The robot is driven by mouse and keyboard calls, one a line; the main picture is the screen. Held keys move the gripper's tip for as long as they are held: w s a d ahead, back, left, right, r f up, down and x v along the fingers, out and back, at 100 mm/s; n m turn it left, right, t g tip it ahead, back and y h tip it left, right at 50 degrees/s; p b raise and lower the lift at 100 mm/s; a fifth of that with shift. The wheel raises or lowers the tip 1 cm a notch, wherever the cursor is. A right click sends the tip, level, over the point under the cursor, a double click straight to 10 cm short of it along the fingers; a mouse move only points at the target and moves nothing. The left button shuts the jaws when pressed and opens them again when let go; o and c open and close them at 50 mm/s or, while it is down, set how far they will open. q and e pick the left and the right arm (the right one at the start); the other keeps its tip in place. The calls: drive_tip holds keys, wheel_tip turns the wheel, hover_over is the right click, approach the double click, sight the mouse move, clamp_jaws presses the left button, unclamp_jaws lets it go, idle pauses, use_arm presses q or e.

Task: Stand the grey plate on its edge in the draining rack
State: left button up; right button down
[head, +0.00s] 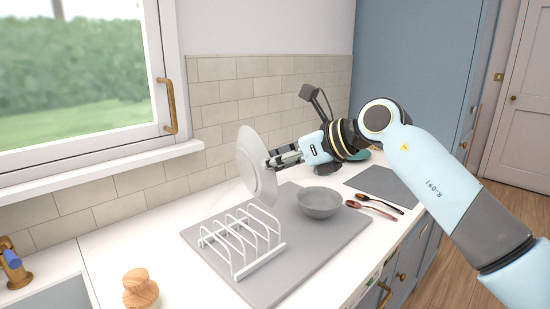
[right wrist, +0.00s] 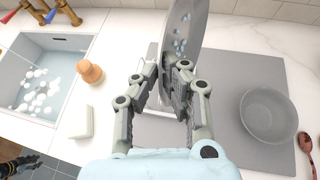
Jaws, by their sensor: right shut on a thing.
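The grey plate (head: 256,165) is held on edge, nearly upright, in the air above the back end of the white draining rack (head: 240,272). My right gripper (head: 270,160) is shut on the plate's rim. In the right wrist view the plate (right wrist: 187,30) shows nearly edge-on, with small blue spots on its face. The rack's slots look empty; in the right wrist view the gripper mostly hides it. At the lower left of that view, a dark part with a gold band looks like my left gripper (right wrist: 22,163); its fingers are unclear.
The rack and a grey bowl (head: 320,203) stand on a grey mat (head: 300,252). A wooden knob-shaped thing (head: 141,290) stands left of the rack. A sink (right wrist: 45,75) with white suds and a white block (right wrist: 82,121) lie farther left.

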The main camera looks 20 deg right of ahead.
sight(276, 189)
wheel_tip(276, 189, down, 4)
drive_tip(key=shift+r+b, duration=0.1)
drive_tip(key=shift+b, duration=1.15)
wheel_tip(276, 189, down, 2)
drive_tip(key=shift+f+b, duration=0.2)
drive_tip(key=shift+b, duration=0.75)
drive_tip(key=f, duration=0.1)
drive_tip(key=f+b, duration=0.2)
drive_tip(key=f, duration=0.1)
drive_tip(key=shift+s+d, duration=0.15)
drive_tip(key=shift+s, duration=0.15)
drive_tip(key=c, duration=1.6)
unclamp_jaws()
drive_tip(key=shift+w, duration=0.1)
drive_tip(key=o, duration=0.3)
drive_tip(key=shift+w+a, duration=0.2)
drive_tip(key=shift+a, duration=0.1)
drive_tip(key=shift+o, duration=0.2)
drive_tip(key=shift+s+d+r, duration=0.1)
drive_tip(key=shift+r, duration=0.1)
